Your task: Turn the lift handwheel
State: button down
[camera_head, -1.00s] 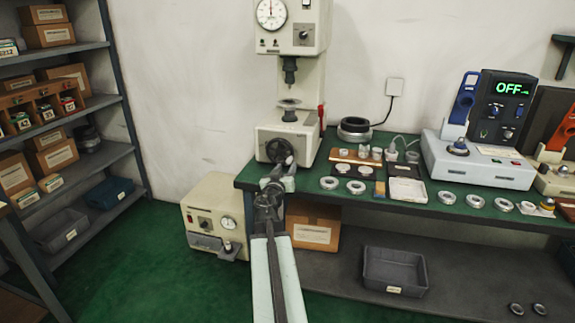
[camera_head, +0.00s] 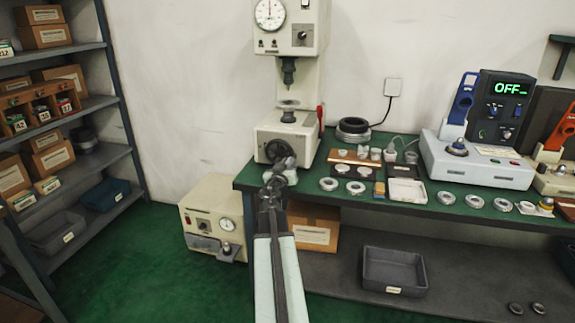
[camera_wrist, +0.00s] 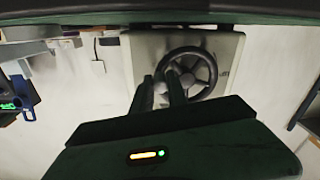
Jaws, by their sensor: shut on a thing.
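The lift handwheel (camera_wrist: 189,76) is a dark spoked wheel on the front of the pale tester (camera_head: 290,135). In the wrist view its whole round rim shows, apart from the left part behind my fingers. In the head view the handwheel (camera_head: 275,150) is partly hidden by my gripper (camera_head: 287,164). My gripper (camera_wrist: 158,80) is shut on the handwheel at the left side of its rim in the wrist view. The exact contact of the fingertips is hard to make out.
A pale box unit (camera_head: 213,215) stands on the floor at left. Shelves (camera_head: 110,153) are farther left, with clear floor between.

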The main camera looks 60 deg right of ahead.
aim_at(285, 144)
jog(key=shift+r, duration=0.15)
notch_tip(285, 144, up, 2)
jog(key=n+p, duration=0.2)
jog(key=n, duration=0.2)
jog(key=shift+n, duration=0.3)
jog(key=n+p, duration=0.1)
jog(key=r+n+p, duration=0.1)
jog(key=n, duration=0.1)
jog(key=r+n, duration=0.1)
jog(key=n, duration=0.1)
jog(key=shift+w+r+p, duration=0.1)
jog(key=shift+w+p, duration=0.3)
jog(key=n, duration=0.1)
jog(key=w+n+p, duration=0.1)
jog(key=n, duration=0.1)
jog(key=r+n, duration=0.1)
jog(key=shift+w+a+r+n, duration=0.1)
jog(key=shift+w+a+n, duration=0.1)
jog(key=shift+a+n, duration=0.15)
jog(key=shift+w+a+r+n+p, duration=0.15)
jog(key=shift+w+n+p, duration=0.2)
jog(key=shift+n, duration=0.7)
jog(key=shift+w+a+r+n+p, duration=0.1)
jog(key=shift+w+n, duration=0.35)
jog(key=shift+n, duration=0.55)
jog(key=c, duration=1.3)
grip_release()
